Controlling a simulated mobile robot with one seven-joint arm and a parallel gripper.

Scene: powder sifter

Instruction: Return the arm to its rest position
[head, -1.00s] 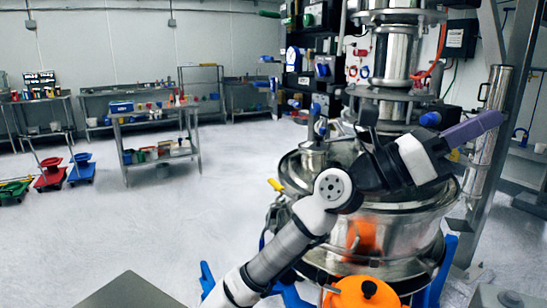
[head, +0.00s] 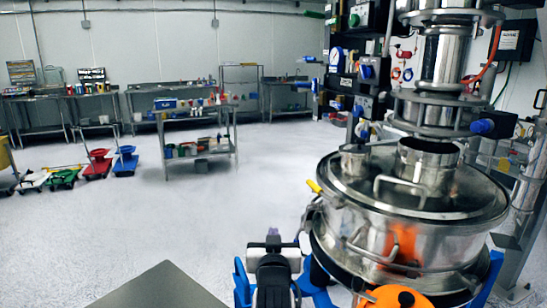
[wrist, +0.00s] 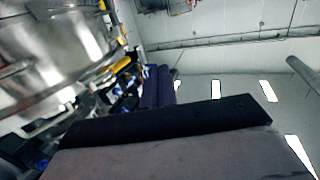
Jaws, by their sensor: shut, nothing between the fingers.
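My arm is folded low at the bottom centre of the head view, in front of the sifter. Only a small purple part of my gripper (head: 273,233) shows above the dark wrist; the rest is hidden behind it. In the wrist view the purple fingers of my gripper (wrist: 157,86) are together with nothing between them, beyond a large dark block in the foreground. The steel powder sifter (head: 405,195) stands to the right of my arm, apart from the gripper in the head view.
An orange part (head: 395,297) and blue supports sit at the sifter's base, close to my arm. A grey surface (head: 160,290) lies at the bottom left. A shelf cart (head: 197,153) and coloured dollies (head: 97,164) stand farther back. The floor between is clear.

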